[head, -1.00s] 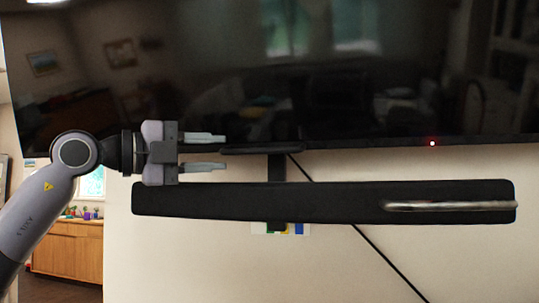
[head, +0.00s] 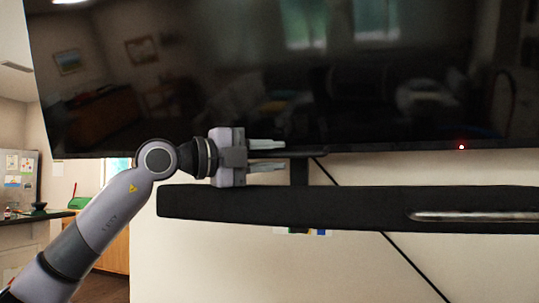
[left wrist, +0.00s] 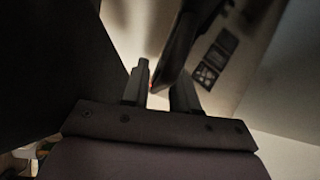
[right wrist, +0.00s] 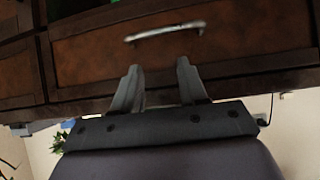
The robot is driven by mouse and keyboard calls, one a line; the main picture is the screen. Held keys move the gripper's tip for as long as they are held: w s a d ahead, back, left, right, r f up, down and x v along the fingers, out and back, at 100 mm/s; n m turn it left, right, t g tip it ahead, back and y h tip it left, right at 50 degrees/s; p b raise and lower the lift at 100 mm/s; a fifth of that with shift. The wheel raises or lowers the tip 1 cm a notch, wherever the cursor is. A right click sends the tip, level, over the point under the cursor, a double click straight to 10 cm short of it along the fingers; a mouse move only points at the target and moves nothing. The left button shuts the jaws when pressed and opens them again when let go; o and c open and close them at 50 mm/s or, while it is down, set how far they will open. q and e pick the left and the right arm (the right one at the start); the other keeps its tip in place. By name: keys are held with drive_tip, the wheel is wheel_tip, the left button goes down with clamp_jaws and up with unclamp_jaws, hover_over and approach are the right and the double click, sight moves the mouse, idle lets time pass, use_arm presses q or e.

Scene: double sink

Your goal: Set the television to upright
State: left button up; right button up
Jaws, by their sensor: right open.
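The television (head: 300,75) is a large black screen mounted on the wall, filling the upper head view. Its left edge slants outward toward the top, and a red light glows on its lower edge. My left gripper (head: 266,155) is open just in front of or under the television's lower edge, pointing right. I cannot tell whether it touches. In the left wrist view the open fingers (left wrist: 160,92) have a dark edge running between or beyond them, and nothing is clearly gripped. My right gripper (right wrist: 160,88) is open and empty, seen only in its wrist view.
A mount post (head: 299,172) and a diagonal cable (head: 385,238) show there. The right wrist view shows a brown drawer (right wrist: 100,60) with a metal handle (right wrist: 165,32).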

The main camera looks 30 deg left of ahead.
use_arm(q)
clamp_jaws()
drive_tip(key=shift+s+d, duration=0.1)
drive_tip(key=shift+s, duration=0.15)
drive_tip(key=s+d+n+g+b, duration=0.1)
drive_tip(key=s+d+b, duration=0.1)
drive_tip(key=s, duration=1)
drive_tip(key=shift+d+f+n+g+y, duration=0.15)
drive_tip(key=shift+d+n+g+y, duration=0.15)
drive_tip(key=shift+g, duration=0.1)
drive_tip(key=shift+o, duration=0.9)
unclamp_jaws()
drive_tip(key=shift+o, duration=0.6)
drive_tip(key=shift+s, duration=0.35)
drive_tip(key=shift+w, duration=0.1)
drive_tip(key=shift+a, duration=0.1)
